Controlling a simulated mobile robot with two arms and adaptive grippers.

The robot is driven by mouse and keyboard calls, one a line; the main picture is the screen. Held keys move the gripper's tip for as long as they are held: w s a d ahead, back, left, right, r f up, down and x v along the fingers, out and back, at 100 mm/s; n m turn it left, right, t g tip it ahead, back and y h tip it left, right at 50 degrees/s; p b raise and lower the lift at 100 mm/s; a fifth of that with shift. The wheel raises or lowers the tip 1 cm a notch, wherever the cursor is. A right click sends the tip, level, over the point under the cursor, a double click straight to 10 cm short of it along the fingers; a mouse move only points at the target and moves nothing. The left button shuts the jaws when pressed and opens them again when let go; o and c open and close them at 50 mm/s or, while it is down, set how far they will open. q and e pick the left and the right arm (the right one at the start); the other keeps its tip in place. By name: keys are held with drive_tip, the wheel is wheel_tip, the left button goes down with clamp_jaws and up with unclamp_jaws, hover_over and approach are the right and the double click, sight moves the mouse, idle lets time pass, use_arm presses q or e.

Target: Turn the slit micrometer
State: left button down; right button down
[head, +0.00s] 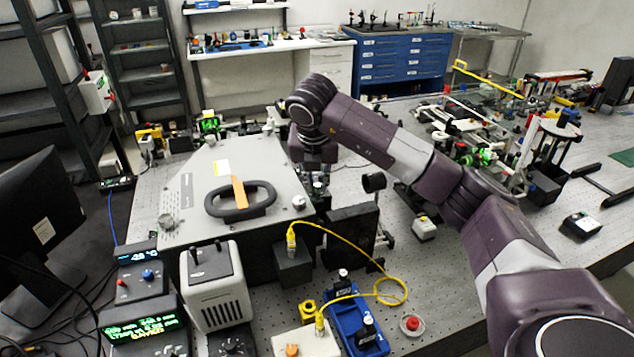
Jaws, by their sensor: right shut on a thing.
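The spectrometer (200,205) is a wide grey box with a black handle and an orange tag on its lid. It stands on the perforated bench at the left. My right arm reaches in from the right, and its gripper (318,180) points down at the spectrometer's right side. The gripper is shut on a small part there, where the slit micrometer seems to be. The fingers and wrist hide most of that part, so its scale and angle cannot be read. My left gripper is not in view.
A dark upright plate (350,235) and a round black mount (374,182) stand just right of the gripper. A yellow cable (350,247) loops toward a blue tray (355,318). Controllers with green displays (145,330) stand front left. Optics crowd the right bench.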

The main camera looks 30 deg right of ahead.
drive_tip(key=shift+d+f+n+t+y+b, duration=0.1)
drive_tip(key=shift+n+t+y+b, duration=0.25)
drive_tip(key=shift+n+b, duration=0.8)
drive_tip(key=shift+n+y+b, duration=0.45)
drive_tip(key=shift+n+b, duration=0.35)
drive_tip(key=shift+n, duration=0.45)
drive_tip(key=shift+d+n+t+y+b, duration=0.15)
drive_tip(key=shift+n+t+y+b, duration=0.25)
drive_tip(key=shift+n, duration=0.8)
drive_tip(key=shift+r+n+y, duration=0.2)
drive_tip(key=shift+n+y, duration=0.4)
drive_tip(key=shift+n, duration=0.7)
drive_tip(key=shift+g, duration=0.25)
drive_tip(key=c, duration=1.9)
unclamp_jaws()
drive_tip(key=shift+s, duration=0.1)
